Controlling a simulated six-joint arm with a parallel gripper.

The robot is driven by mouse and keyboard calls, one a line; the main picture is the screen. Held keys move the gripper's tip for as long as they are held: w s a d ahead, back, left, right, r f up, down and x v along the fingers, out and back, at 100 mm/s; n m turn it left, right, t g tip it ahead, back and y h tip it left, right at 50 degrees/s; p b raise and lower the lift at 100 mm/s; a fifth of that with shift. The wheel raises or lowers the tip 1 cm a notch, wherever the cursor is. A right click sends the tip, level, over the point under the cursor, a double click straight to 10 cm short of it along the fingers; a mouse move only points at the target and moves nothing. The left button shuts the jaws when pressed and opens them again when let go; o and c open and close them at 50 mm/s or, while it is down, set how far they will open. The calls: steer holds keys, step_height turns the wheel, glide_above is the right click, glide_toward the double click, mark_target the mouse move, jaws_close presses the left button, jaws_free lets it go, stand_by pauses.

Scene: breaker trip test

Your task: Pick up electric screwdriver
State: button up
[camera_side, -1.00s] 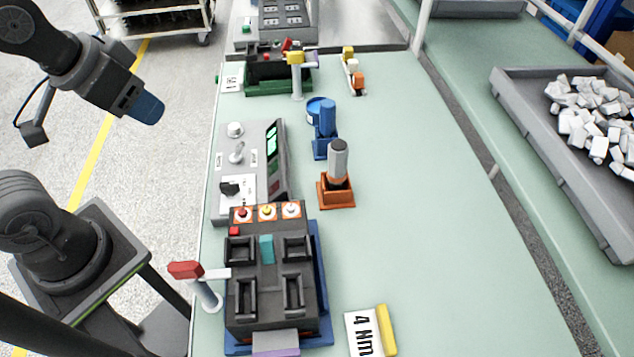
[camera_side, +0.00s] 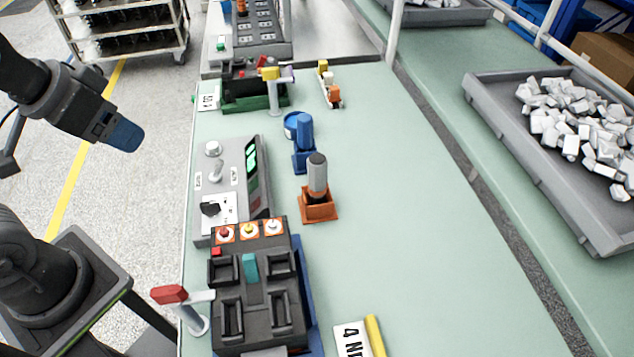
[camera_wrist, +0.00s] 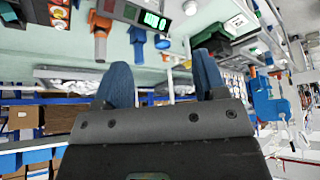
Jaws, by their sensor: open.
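A grey cylindrical tool (camera_side: 317,172) with a dark top stands upright in an orange holder (camera_side: 320,209) on the green bench. A blue upright tool (camera_side: 304,131) stands in a blue holder behind it. I cannot tell for certain which is the electric screwdriver. My gripper (camera_side: 124,135) is at the left in the side view, over the floor, well apart from both tools. In the wrist view its two blue fingers (camera_wrist: 163,76) are spread with nothing between them. The orange holder (camera_wrist: 100,22) and a blue item (camera_wrist: 138,42) show beyond the fingers.
A grey control panel (camera_side: 233,180) and a black fixture (camera_side: 255,300) with a red-handled lever (camera_side: 170,294) line the bench's left edge. A "4 Nm" card (camera_side: 352,341) lies in front. A grey tray (camera_side: 550,180) of white parts is at right. The bench's middle is clear.

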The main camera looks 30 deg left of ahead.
steer(key=w+d+r+m+g, duration=0.2)
steer(key=w+d+r+m, duration=0.15)
steer(key=w, duration=0.45)
steer(key=m+g, duration=0.4)
steer(key=m, duration=0.2)
glide_above(317, 173)
steer(key=w+a, duration=0.1)
step_height(317, 173, down, 6)
steer(key=shift+w+f+n, duration=0.1)
steer(key=shift+f+n, duration=0.1)
steer(key=shift+n, duration=0.05)
step_height(317, 173, down, 13)
steer(key=shift+w+f, duration=0.15)
steer(key=c, duration=1)
